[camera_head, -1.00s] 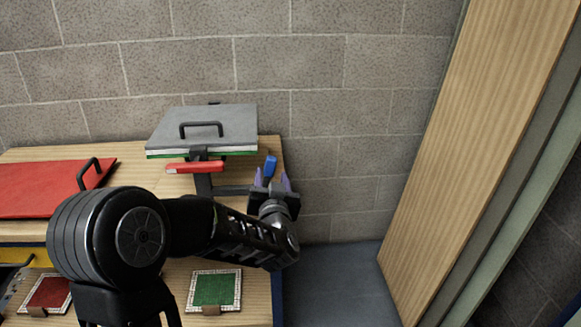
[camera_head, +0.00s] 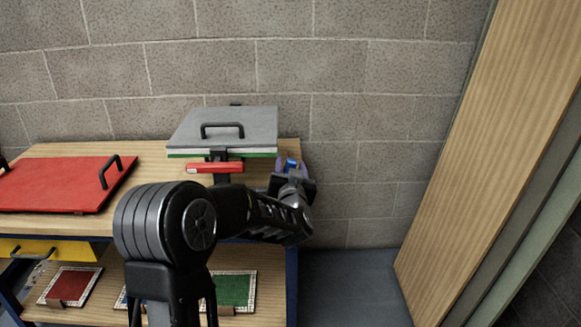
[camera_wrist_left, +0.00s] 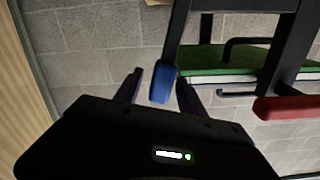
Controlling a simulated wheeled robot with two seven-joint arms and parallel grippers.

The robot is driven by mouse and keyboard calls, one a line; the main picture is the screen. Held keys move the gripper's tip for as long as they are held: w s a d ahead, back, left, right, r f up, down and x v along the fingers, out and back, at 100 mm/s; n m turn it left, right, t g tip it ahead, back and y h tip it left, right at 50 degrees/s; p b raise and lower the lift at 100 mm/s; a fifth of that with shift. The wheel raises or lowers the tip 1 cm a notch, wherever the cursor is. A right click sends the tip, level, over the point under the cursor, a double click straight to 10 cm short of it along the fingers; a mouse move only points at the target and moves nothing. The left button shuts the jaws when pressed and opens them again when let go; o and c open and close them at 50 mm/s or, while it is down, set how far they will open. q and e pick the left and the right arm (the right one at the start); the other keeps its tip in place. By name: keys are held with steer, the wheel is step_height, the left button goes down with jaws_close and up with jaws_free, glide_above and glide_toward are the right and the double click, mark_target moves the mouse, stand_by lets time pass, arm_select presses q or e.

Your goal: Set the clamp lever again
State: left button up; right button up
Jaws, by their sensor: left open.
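The clamp lever has a blue grip (camera_head: 292,161) at the right of the grey-topped press (camera_head: 224,127). It shows in the left wrist view as a blue tip (camera_wrist_left: 162,83) on a dark bar. My left gripper (camera_head: 292,166) is open, its two purple fingers on either side of the blue grip. In the left wrist view the open left gripper (camera_wrist_left: 160,78) has a finger to each side of the blue tip, with visible gaps. Part of the lever is hidden behind the gripper in the head view. My right gripper is out of view.
A red bar handle (camera_head: 214,168) sits at the press front. A red hinged panel (camera_head: 62,184) lies on the wooden bench (camera_head: 140,149) at left. Mosaic panels, red (camera_head: 70,285) and green (camera_head: 234,289), lie on the lower shelf. A block wall stands close behind.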

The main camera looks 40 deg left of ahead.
arm_select(q)
steer(key=shift+w+a, duration=0.2)
jaws_close()
stand_by(0.5)
stand_by(0.9)
